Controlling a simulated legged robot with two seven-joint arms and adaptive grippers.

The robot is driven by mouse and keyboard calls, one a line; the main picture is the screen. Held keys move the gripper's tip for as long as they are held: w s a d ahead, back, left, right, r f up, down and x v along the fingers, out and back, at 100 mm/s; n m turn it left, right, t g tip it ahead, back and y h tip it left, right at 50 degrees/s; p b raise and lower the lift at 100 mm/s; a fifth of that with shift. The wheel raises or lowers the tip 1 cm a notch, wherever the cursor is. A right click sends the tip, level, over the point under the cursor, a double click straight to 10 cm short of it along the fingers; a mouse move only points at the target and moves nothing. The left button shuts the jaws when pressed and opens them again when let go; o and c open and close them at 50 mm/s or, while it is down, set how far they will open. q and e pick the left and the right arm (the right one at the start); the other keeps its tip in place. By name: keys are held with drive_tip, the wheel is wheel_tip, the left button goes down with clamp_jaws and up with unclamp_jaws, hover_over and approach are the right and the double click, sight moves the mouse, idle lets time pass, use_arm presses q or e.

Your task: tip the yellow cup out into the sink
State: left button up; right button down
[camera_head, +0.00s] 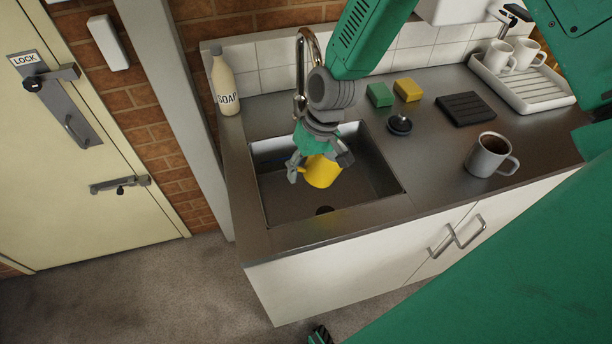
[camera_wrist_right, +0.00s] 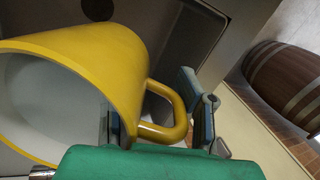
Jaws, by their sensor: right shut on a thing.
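The yellow cup (camera_head: 322,173) is held over the sink (camera_head: 272,203), in the head view. My right gripper (camera_head: 318,158) is shut on its handle. In the wrist view the yellow cup (camera_wrist_right: 100,60) lies tilted on its side, its mouth toward the lower left, with a pale inside. The handle sits between the fingers of my right gripper (camera_wrist_right: 158,122). No liquid shows in the part of the inside I see. The sink's dark drain (camera_head: 323,210) shows below the cup. My left gripper is not in view.
A tap (camera_head: 301,62) rises behind the sink, close to my right arm. A soap bottle (camera_head: 224,85) stands at its back left corner. To the right are sponges (camera_head: 408,90), a black plug (camera_head: 400,124), a full mug (camera_head: 489,155) and a rack with white mugs (camera_head: 528,92).

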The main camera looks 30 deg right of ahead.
drive_tip(key=shift+w+a+r+t+y+b, duration=0.15)
drive_tip(key=shift+a+r+t+y+b, duration=0.2)
drive_tip(key=shift+y+b, duration=0.35)
drive_tip(key=shift+a+r+t+y+b, duration=0.25)
drive_tip(key=shift+r+y+b, duration=0.15)
drive_tip(key=shift+y+b, duration=0.3)
use_arm(q)
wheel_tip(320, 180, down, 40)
drive_tip(key=b, duration=3.6)
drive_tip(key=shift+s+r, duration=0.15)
use_arm(e)
wheel_tip(320, 180, up, 9)
drive_tip(key=s+d+n+t+y, duration=0.1)
drive_tip(key=t+y, duration=0.4)
drive_tip(key=y, duration=0.7)
drive_tip(key=shift+d, duration=0.55)
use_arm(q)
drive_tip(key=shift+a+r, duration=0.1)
